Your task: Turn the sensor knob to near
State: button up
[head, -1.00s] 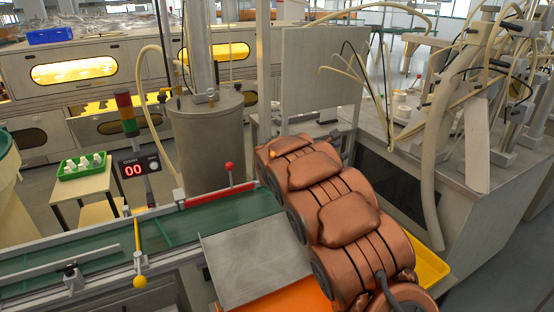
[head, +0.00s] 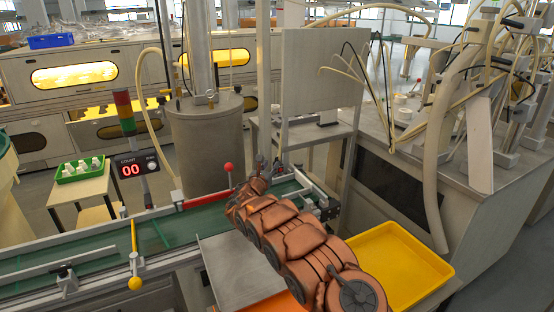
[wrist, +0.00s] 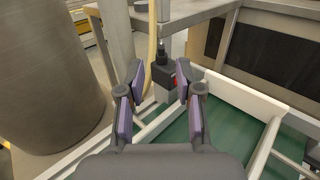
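A small dark grey sensor box (wrist: 163,80) with a black knob (wrist: 160,49) on top shows in the wrist view. A bit of red shows on its right side. My gripper (wrist: 160,92) is open, with its purple-padded fingers on either side of the box in the picture. Nothing is held between the pads. I cannot tell the knob's setting, or whether any finger touches the box. In the head view my copper arm reaches over the green conveyor (head: 187,222), and the fingertips are small near its far rail.
A grey cylinder tank (head: 208,142) stands behind the conveyor. A red-balled lever (head: 229,168) and a yellow-balled rod (head: 135,283) are along the belt. A yellow tray (head: 425,262) lies at right. A count display (head: 131,170) reads 00. A metal post (wrist: 119,35) rises close to the gripper.

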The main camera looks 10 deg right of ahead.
aim_at(276, 158)
jog(key=shift+p+x, duration=0.5)
jog(key=shift+x, duration=2.65)
jog(key=shift+w+d, duration=0.2)
jog(key=shift+w, duration=0.15)
jog(key=shift+w+d+r+p, duration=0.15)
jog(key=shift+w+p, duration=0.05)
jog(key=shift+p, duration=0.15)
jog(key=shift+c, duration=0.3)
grip_shut()
